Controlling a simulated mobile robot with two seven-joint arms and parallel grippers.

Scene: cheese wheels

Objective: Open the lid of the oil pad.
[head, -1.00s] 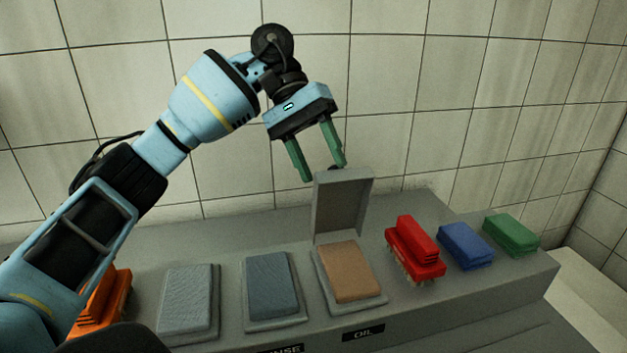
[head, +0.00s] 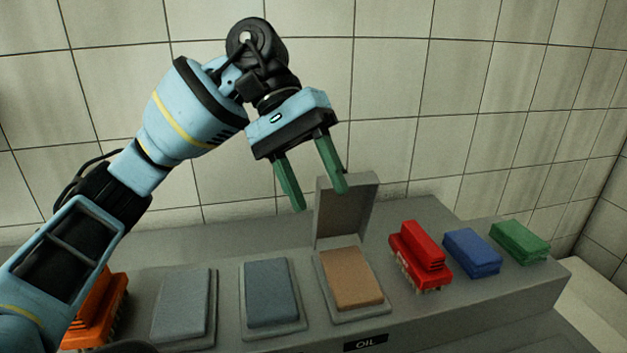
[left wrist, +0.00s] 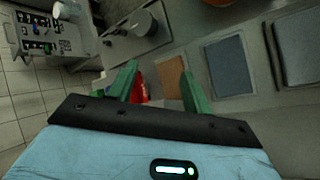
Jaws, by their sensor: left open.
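The oil pad (head: 352,279) is a tan pad in a grey tray above the "OIL" label. Its grey lid (head: 352,214) stands upright at the pad's back edge, swung open. My left gripper (head: 319,200) is open and empty. Its green fingers point down at the lid's upper left; one fingertip overlaps the lid's top edge in the picture. I cannot tell whether it touches. In the left wrist view the tan pad (left wrist: 169,91) shows between the fingers (left wrist: 160,78). My right gripper is out of view.
A blue-grey pad (head: 271,293) and a light grey pad (head: 181,306) lie to the left. A red brush (head: 419,256), blue blocks (head: 471,252) and green blocks (head: 519,242) stand to the right. An orange brush (head: 97,312) is partly behind my arm. A tiled wall (head: 500,90) stands behind.

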